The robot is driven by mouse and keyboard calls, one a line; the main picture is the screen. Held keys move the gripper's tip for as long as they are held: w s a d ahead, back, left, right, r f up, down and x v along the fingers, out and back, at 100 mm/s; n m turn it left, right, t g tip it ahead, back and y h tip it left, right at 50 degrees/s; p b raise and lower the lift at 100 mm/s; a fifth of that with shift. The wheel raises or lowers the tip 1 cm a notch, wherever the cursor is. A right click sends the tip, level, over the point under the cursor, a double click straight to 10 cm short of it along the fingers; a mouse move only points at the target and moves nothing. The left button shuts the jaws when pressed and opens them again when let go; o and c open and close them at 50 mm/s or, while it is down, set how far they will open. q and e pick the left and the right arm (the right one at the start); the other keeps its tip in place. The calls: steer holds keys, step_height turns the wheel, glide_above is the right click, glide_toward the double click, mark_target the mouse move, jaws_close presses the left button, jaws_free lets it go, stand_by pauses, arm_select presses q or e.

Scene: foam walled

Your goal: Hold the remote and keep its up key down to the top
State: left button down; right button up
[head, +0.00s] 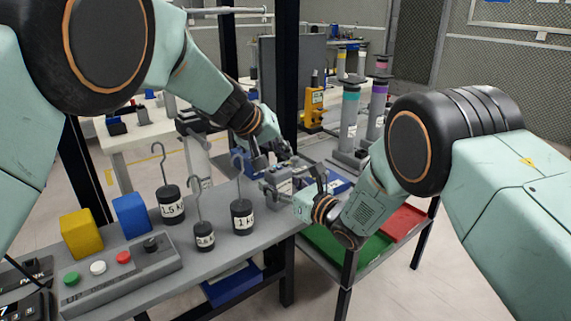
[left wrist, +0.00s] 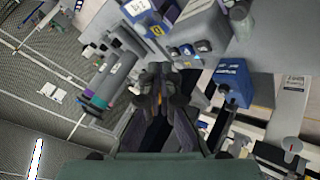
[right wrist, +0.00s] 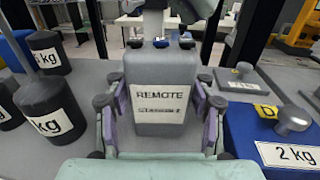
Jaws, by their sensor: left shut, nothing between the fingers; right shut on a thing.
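The remote (right wrist: 158,105) is a grey box with a white label reading REMOTE, upright in the right wrist view. My right gripper (right wrist: 160,112) is shut on it, one finger on each side; this gripper also shows in the head view (head: 318,182). Small dark and blue parts sit along the remote's top edge. My left gripper (head: 287,152) is shut and empty, close above the right gripper in the head view. Its fingertips meet in the left wrist view (left wrist: 158,75).
Hooked weights (head: 242,217), a yellow cube (head: 81,234), a blue cube (head: 131,214) and a button box (head: 118,272) stand on the grey bench. A blue 2 kg block (right wrist: 280,150) is right of the remote. Green (head: 345,254) and red (head: 403,222) trays lie lower right.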

arm_select(q)
steer(key=shift+f, duration=0.4)
steer(key=shift+f, duration=0.3)
stand_by(0.5)
steer(key=shift+r, duration=0.1)
stand_by(4.3)
steer(key=shift+r, duration=0.65)
steer(key=shift+r, duration=2.55)
arm_select(e)
steer(key=o, duration=1.3)
